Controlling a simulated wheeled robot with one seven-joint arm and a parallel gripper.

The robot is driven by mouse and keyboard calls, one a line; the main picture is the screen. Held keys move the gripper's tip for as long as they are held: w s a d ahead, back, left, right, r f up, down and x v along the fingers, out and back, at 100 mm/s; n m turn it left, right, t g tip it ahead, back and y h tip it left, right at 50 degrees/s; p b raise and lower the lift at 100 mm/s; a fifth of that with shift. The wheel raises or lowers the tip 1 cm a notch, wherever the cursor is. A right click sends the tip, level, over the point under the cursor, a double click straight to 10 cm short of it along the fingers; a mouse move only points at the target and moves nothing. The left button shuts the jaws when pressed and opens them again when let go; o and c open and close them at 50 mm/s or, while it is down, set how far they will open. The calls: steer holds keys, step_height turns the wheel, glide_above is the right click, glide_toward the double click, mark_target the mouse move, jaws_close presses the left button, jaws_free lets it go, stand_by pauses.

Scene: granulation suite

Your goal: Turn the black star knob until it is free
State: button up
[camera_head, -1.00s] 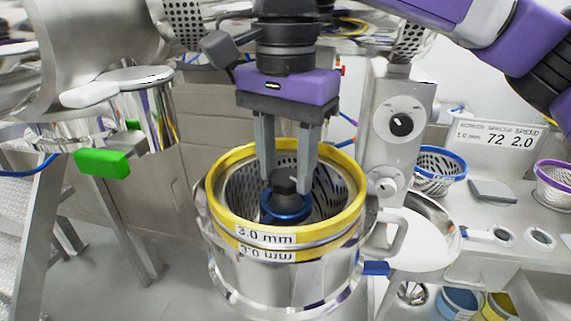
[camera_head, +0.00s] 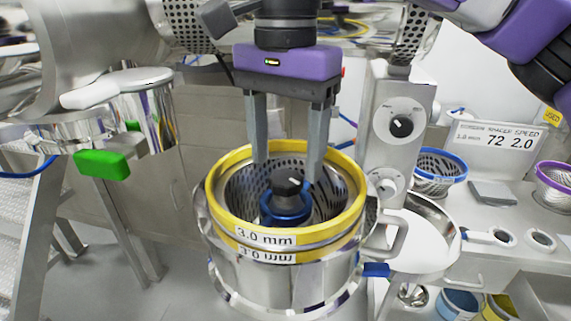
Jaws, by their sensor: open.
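The black star knob (camera_head: 287,187) sits at the centre of a round metal screen basket with a yellow rim (camera_head: 228,221), on top of a blue ring (camera_head: 285,214). The rim bears a "3.0 mm" label. My gripper (camera_head: 287,170) hangs above the basket, pointing down. Its two grey fingers are spread wide, one to each side of the knob, with the tips near the knob's top. The fingers do not appear to touch the knob. The lower part of the knob's fixing is hidden by the blue ring.
A grey post with dials (camera_head: 402,125) stands close to the basket's right. A green-handled part (camera_head: 102,164) is at left. Blue-rimmed (camera_head: 440,168) and purple-rimmed baskets (camera_head: 556,184) stand on the bench at right. A white dish (camera_head: 425,240) lies right of the housing.

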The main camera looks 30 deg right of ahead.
mark_target(285, 177)
step_height(285, 177, up, 5)
steer(key=shift+r, duration=0.15)
stand_by(0.6)
